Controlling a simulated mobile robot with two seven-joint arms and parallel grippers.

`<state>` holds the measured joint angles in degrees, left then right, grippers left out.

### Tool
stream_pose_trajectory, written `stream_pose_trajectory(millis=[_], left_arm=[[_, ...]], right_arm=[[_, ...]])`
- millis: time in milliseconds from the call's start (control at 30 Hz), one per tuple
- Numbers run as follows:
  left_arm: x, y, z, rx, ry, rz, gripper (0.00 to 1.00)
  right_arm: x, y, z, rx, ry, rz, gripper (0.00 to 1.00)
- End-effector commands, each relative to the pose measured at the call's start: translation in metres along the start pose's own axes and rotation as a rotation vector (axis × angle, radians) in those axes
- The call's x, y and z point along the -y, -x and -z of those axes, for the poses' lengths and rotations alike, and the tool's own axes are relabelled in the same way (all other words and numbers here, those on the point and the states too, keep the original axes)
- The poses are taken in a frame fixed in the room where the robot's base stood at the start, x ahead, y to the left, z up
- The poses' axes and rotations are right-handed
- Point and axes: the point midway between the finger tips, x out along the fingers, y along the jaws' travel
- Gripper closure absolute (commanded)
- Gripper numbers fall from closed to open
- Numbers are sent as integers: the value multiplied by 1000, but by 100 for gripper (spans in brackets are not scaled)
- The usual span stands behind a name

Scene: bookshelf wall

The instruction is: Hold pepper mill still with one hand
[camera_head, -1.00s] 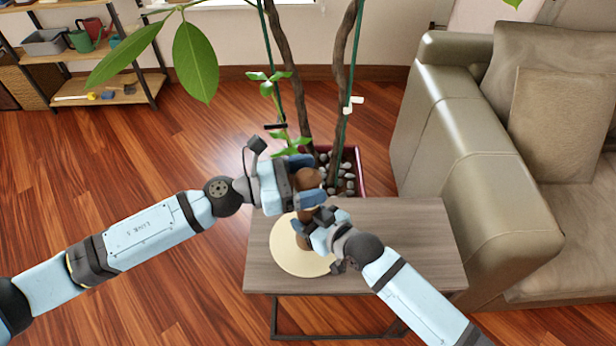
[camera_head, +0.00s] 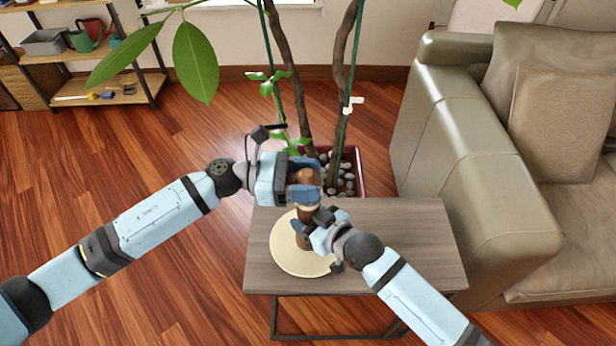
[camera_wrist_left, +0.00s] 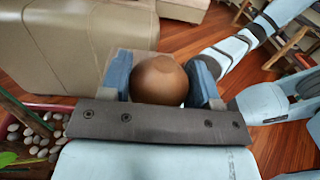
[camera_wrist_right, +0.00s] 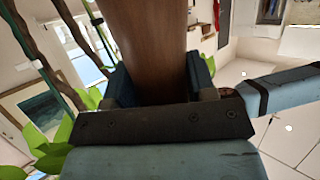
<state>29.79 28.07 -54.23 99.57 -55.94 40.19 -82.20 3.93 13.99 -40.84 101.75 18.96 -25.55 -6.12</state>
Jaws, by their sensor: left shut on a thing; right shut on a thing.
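The brown wooden pepper mill (camera_head: 305,241) stands upright over a round cream board on the small table. My left gripper (camera_head: 306,184) is shut on its rounded top; in the left wrist view the brown knob (camera_wrist_left: 159,80) sits between the blue fingers. My right gripper (camera_head: 316,222) is shut on the mill's body lower down; in the right wrist view the brown body (camera_wrist_right: 150,45) fills the space between the fingers. The fingers partly hide the mill in the head view.
The round cream board (camera_head: 284,256) lies on the grey-brown side table (camera_head: 420,240). A red planter (camera_head: 361,181) with pebbles and tall stems stands behind the table. A beige sofa (camera_head: 460,150) stands at the right. The wooden floor at left is open.

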Motion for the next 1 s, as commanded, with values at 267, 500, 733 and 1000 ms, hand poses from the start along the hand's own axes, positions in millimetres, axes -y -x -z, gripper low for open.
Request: stream_pose_trajectory(millis=[267,500,733,1000], left_arm=[[0,-2,0,2,2,264,68],[0,-2,0,1,1,493,68],[0,-2,0,2,2,712,68],[1,-2,1,1,1,969,68]], right_arm=[[0,0,-4,8,0,0,81],[0,0,-4,7,0,0,81],[0,0,-4,7,0,0,81],[0,0,-4,7,0,0,81]])
